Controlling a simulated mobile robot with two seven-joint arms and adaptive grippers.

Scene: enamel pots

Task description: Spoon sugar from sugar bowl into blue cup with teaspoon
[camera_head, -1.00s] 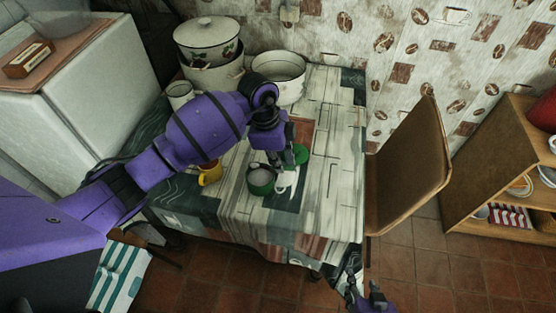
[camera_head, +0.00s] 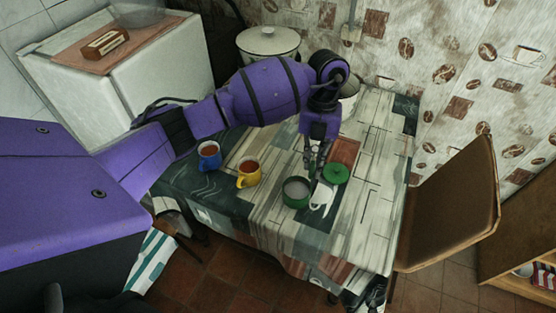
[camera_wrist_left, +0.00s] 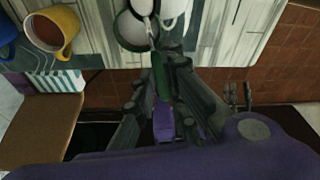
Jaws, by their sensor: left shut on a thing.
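The green sugar bowl (camera_head: 296,192) stands open on the table, with pale sugar inside. Its green lid (camera_head: 335,174) lies to the right. The blue cup (camera_head: 209,155), holding dark liquid, stands further left. My left gripper (camera_head: 315,168) is just above and behind the bowl. In the left wrist view it (camera_wrist_left: 163,75) is shut on the green handle of the teaspoon (camera_wrist_left: 159,72). The spoon's thin stem reaches over the bowl (camera_wrist_left: 136,30); I cannot tell whether its tip touches the sugar. Dark fingers of my right gripper (camera_head: 373,293) show at the bottom edge, partly cut off.
A yellow cup (camera_head: 249,173) with dark liquid stands between the blue cup and the bowl. A white object (camera_head: 322,197) lies right beside the bowl. A white lidded pot (camera_head: 268,42) stands at the back. A chair (camera_head: 450,205) is at the right. The table's right part is clear.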

